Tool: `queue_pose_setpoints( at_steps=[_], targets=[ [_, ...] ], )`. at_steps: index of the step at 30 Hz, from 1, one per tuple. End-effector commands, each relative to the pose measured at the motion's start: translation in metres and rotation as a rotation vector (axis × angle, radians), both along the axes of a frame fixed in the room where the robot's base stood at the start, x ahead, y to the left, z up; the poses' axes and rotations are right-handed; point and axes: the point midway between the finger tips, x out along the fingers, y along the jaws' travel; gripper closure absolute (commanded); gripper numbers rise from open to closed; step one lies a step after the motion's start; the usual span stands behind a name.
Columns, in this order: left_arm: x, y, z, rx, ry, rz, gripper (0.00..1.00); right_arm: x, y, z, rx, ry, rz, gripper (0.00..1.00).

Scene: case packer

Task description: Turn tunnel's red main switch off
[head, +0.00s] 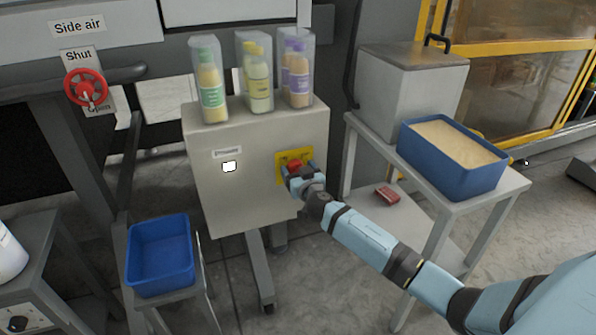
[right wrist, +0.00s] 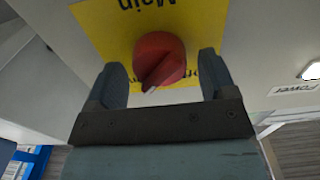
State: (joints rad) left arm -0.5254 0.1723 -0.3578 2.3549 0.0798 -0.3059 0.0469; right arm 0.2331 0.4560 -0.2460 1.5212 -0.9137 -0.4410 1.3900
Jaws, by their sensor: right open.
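The red main switch (right wrist: 158,58) is a round knob on a yellow plate (right wrist: 105,27) in the right wrist view. The plate carries the word "Main" and other lettering that is partly hidden. A pale pointer mark shows on the knob. In the head view the red knob (head: 295,165) sits on the front of a beige cabinet (head: 230,195). My right gripper (right wrist: 162,72) is open, with one finger on each side of the knob. Visible gaps separate the fingers from it. In the head view my right gripper (head: 300,178) partly covers the plate. My left gripper is not in view.
A lit white lamp (head: 229,167) is on the cabinet front under a label. Clear bins of bottles (head: 208,80) stand on the cabinet top. A red handwheel (head: 86,87) is at left. A blue tray (head: 160,255) is below left, and a blue tub (head: 450,178) stands on the right table.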

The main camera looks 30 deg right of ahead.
Motion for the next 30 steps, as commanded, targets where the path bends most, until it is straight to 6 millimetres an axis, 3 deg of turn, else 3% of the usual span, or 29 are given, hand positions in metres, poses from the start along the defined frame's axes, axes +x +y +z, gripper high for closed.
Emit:
queue_pose_setpoints(
  at_steps=[2, 8, 20, 30],
  targets=[
    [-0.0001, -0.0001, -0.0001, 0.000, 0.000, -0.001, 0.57, -0.0001, 0.0000, 0.0001, 0.000, 0.000, 0.000, 0.25],
    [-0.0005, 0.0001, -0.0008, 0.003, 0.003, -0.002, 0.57, -0.0003, 0.0001, 0.0001, 0.000, 0.000, 0.000, 0.70],
    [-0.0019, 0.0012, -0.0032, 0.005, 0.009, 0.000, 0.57, -0.0002, 0.0003, 0.0002, -0.061, 0.014, 0.000, 0.70],
    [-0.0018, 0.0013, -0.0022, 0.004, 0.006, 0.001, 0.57, 0.0001, 0.0014, 0.0004, -0.306, 0.072, -0.001, 0.70]
  ],
)
